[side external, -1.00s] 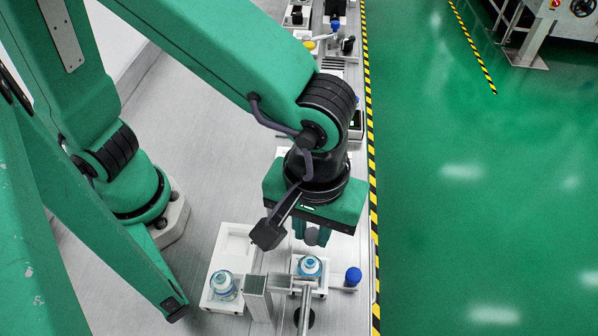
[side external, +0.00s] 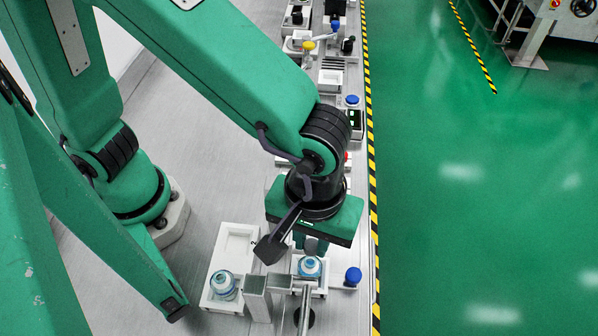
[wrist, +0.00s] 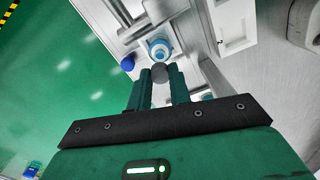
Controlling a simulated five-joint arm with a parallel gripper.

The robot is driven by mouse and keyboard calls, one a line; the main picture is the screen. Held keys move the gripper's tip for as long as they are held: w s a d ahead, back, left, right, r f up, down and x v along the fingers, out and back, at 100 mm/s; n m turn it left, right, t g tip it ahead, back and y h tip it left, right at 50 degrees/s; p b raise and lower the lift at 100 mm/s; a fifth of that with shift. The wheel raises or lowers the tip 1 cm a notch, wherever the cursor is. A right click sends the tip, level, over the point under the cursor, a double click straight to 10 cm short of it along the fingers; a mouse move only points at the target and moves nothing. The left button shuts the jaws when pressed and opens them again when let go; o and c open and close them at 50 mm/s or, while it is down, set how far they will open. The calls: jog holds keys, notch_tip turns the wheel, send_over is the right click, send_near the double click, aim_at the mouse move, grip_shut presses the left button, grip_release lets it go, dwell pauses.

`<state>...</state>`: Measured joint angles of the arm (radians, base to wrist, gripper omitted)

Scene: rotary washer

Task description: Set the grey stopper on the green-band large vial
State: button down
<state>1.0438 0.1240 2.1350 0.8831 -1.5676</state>
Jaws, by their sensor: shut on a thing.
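My gripper (wrist: 160,76) is shut on the grey stopper (wrist: 159,71), which sits between the fingertips in the wrist view. A round vial (side external: 310,267) with a blue-teal band and pale top stands in a white holder just below the fingers. It also shows just beyond the stopper in the wrist view (wrist: 158,48). The stopper appears above the vial; the exact gap is hard to tell. A second, similar vial (side external: 223,285) stands on a white tray (side external: 234,245) to the left. I cannot clearly tell a green band on either vial.
A blue knob (side external: 353,276) is right of the near vial. A grey metal post (side external: 257,297) and a rail stand in front. Several fixtures line the bench behind, by the yellow-black edge stripe (side external: 372,190).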

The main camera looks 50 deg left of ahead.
jog(key=shift+f, duration=1.55)
jog(key=shift+f, duration=0.3)
dwell(2.4)
jog(key=c, duration=1.2)
grip_release()
jog(key=shift+r, duration=0.1)
jog(key=shift+r, duration=3.8)
jog(key=w+a+r+m+t, duration=0.1)
jog(key=a+r+m+t, duration=0.1)
jog(key=a, duration=0.8)
jog(key=w+a+r+m+t, duration=0.1)
jog(key=w+a+r+m, duration=0.1)
jog(key=a, duration=0.8)
jog(key=w+a+r+m+t, duration=0.1)
jog(key=a+r, duration=0.3)
jog(key=a, duration=0.6)
jog(key=shift+w+a+m+t, duration=0.2)
jog(key=shift+w+m+t, duration=0.25)
jog(key=shift+t, duration=0.35)
